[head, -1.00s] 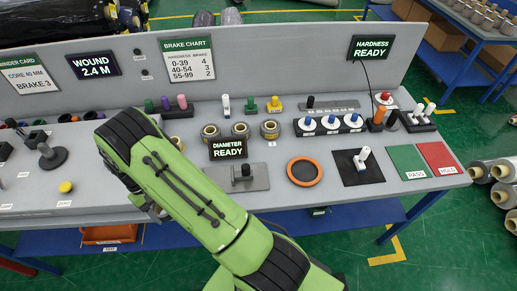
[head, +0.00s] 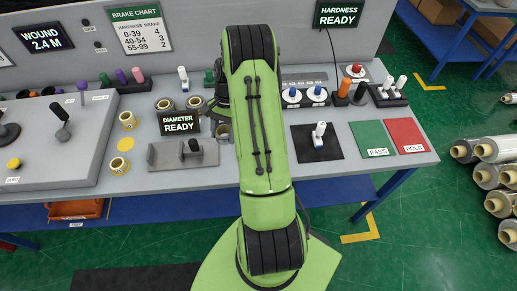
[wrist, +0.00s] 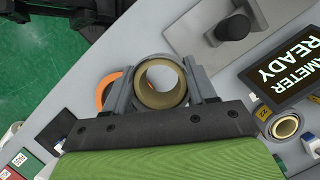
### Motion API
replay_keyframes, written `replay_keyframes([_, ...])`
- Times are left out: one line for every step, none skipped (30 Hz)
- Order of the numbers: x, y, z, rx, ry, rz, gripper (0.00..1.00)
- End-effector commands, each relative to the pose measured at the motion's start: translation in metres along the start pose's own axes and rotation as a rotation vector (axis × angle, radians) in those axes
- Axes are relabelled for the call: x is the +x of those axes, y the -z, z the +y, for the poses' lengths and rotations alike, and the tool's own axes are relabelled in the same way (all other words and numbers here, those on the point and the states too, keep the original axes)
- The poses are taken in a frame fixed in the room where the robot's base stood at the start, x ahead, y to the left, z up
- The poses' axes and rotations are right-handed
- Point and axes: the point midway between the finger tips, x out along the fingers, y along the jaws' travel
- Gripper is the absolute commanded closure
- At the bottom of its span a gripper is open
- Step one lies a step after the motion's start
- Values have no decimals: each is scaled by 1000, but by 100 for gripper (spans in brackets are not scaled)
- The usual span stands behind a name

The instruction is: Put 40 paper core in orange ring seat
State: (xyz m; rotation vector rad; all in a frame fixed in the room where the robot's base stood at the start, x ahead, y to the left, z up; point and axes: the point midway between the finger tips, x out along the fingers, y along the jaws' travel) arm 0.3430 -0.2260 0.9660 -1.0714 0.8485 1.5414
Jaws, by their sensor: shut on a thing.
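My gripper (wrist: 161,84) is shut on a tan-lined paper core (wrist: 158,101) in the wrist view, with one grey finger on each side and the core's open end facing the camera. Its number cannot be read. Part of an orange ring (wrist: 104,92), the ring seat, shows just left of the gripper in the wrist view. The gripper and core hide the rest of it, so I cannot tell how far above the ring the core is.
Two other cores (head: 165,105) (head: 193,103) stand behind the diameter sign (head: 179,123). A grey gauge (head: 184,154) lies in front of it. A black pad (head: 317,143) with a white-handled tool, a green pass mat (head: 372,138) and a red hold mat (head: 406,134) are to the right.

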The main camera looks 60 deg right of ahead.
Motion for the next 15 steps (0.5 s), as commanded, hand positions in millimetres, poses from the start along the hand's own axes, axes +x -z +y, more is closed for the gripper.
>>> replay_keyframes([-8,18,22,131,53,-2,75])
replay_keyframes([-13,25,32,201,80,-6,75])
replay_keyframes([-19,33,46,285,111,-10,75])
replay_keyframes([-23,38,54,340,132,-13,75])
replay_keyframes([-26,42,62,390,150,-16,75])
replay_keyframes([-30,46,71,444,170,-21,75])
replay_keyframes([-32,48,76,474,182,-24,75])
replay_keyframes([-34,50,80,501,192,-25,75])
replay_keyframes([-34,52,84,525,200,-27,75])
replay_keyframes([-33,53,86,537,204,-29,75])
replay_keyframes([-29,55,87,544,206,-31,75])
replay_keyframes([-21,58,88,549,206,-33,75])
replay_keyframes([-13,61,88,549,206,-33,75])
replay_keyframes([-6,63,88,548,204,-34,75])
replay_keyframes([3,67,87,546,205,-33,75])
